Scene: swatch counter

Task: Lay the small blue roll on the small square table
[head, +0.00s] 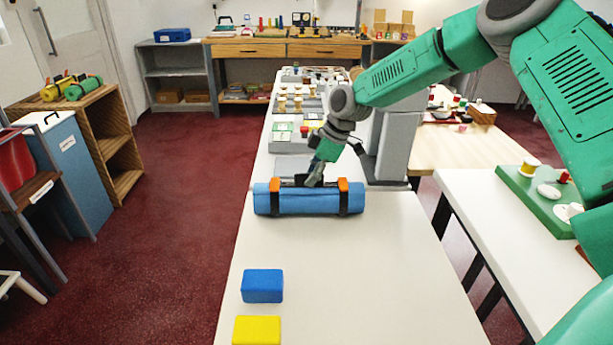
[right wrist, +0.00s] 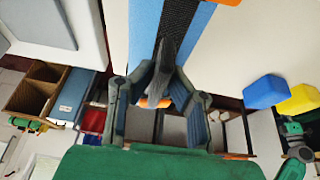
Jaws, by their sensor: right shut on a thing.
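The blue roll (head: 290,201) has two black straps with orange buckles. It lies crosswise at the near white counter (head: 340,270), and I cannot tell whether it touches the top. My right gripper (head: 314,178) reaches it from above and is shut on it near its middle. In the right wrist view the fingers (right wrist: 165,75) meet at the roll's black strip, with blue (right wrist: 143,30) beside it. My left gripper does not show. I cannot make out for certain which surface is the small square table.
A blue block (head: 262,286) and a yellow block (head: 257,330) lie on the near counter. A grey column (head: 398,145) stands behind the roll at right. A side table (head: 480,200) holds a green board (head: 535,205). Yellow and green rolls (head: 84,88) lie on a left shelf. Red floor is open at left.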

